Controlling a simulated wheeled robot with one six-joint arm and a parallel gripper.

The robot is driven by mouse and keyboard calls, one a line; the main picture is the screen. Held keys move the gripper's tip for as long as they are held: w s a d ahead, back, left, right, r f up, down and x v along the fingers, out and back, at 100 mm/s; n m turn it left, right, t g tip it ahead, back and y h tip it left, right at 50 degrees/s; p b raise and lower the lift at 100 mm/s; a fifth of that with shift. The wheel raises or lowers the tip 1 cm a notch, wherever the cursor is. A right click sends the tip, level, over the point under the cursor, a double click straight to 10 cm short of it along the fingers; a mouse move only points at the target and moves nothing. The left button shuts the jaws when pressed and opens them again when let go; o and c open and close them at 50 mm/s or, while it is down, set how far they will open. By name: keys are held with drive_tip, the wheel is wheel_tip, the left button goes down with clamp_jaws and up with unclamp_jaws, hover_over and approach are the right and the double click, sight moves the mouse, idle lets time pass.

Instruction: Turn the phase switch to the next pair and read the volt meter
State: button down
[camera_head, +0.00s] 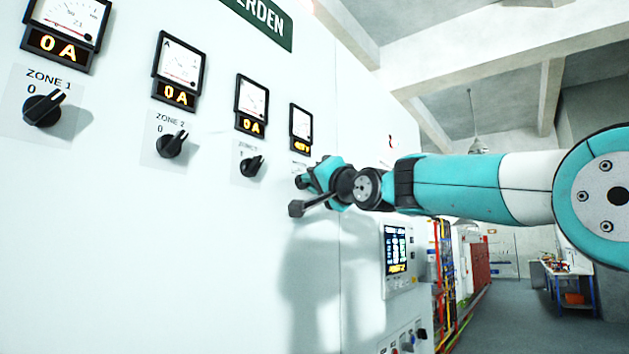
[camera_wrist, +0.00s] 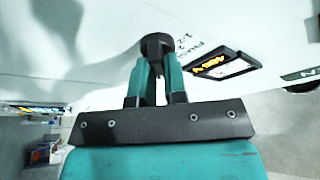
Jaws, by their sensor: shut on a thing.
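The phase switch is a black knob (camera_wrist: 156,42) on the white panel in the wrist view. My gripper (camera_wrist: 155,66) is shut on it, with its teal fingers on either side. Printed lettering beside the knob is partly hidden and upside down. In the head view my gripper (camera_head: 306,181) is at the panel below the fourth meter and hides most of the knob. The volt meter (camera_head: 301,124) has a white dial and an amber display ending in V; its digits are too small to read surely. It also shows tilted in the wrist view (camera_wrist: 228,64).
Three ammeters to the left each read 0 A, above the zone 1 knob (camera_head: 43,108), zone 2 knob (camera_head: 172,145) and a third knob (camera_head: 252,166). A control screen (camera_head: 397,249) sits lower right. A workbench (camera_head: 566,275) stands far off; the floor before it is clear.

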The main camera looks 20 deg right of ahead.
drive_tip(key=shift+r, duration=0.2)
drive_tip(key=c, duration=1.2)
unclamp_jaws()
drive_tip(key=shift+o, duration=0.2)
drive_tip(key=shift+f, duration=0.15)
drive_tip(key=b+v, duration=0.9)
drive_tip(key=v, duration=0.8)
drive_tip(key=shift+f+b, duration=0.2)
drive_tip(key=shift+b, duration=0.1)
